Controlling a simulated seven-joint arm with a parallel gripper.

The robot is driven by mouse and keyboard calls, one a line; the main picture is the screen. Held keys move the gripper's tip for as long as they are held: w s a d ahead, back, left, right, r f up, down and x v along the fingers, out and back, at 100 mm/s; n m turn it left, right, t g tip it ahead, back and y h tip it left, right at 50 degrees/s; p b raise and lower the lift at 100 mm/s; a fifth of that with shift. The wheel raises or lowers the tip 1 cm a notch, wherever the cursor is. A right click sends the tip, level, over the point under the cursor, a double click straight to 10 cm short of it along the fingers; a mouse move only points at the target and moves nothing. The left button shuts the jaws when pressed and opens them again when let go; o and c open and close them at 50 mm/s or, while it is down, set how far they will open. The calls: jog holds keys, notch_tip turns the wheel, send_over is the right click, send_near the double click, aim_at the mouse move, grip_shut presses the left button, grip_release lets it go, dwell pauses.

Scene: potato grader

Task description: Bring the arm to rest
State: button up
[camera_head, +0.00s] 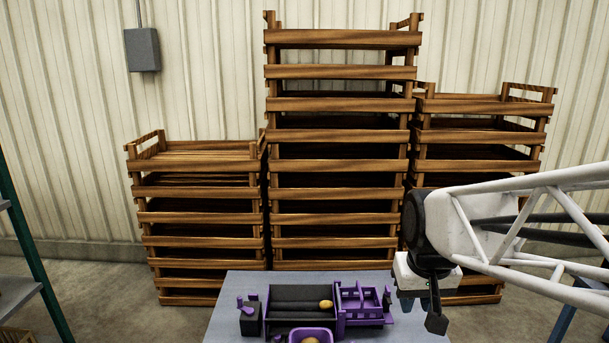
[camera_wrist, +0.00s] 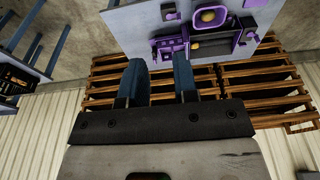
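My gripper (camera_head: 417,304) hangs at the right end of the table in the head view, beside the purple and black grader (camera_head: 341,314). In the wrist view its two blue fingers (camera_wrist: 158,62) stand apart with nothing between them. The grader lies beyond the fingertips there. One potato (camera_head: 326,304) lies on the dark bed of the grader. Another potato (camera_head: 312,340) sits in a purple tray (camera_head: 296,332) at the front, cut by the picture's lower edge; it also shows in the wrist view (camera_wrist: 209,16). My white lattice arm comes in from the right.
My arm overlaps the right stack (camera_head: 478,135) in the picture. A shelf (camera_head: 18,290) stands at the left.

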jog(key=s+a+f, duration=0.1)
jog(key=s, duration=1)
jog(key=shift+s, duration=0.2)
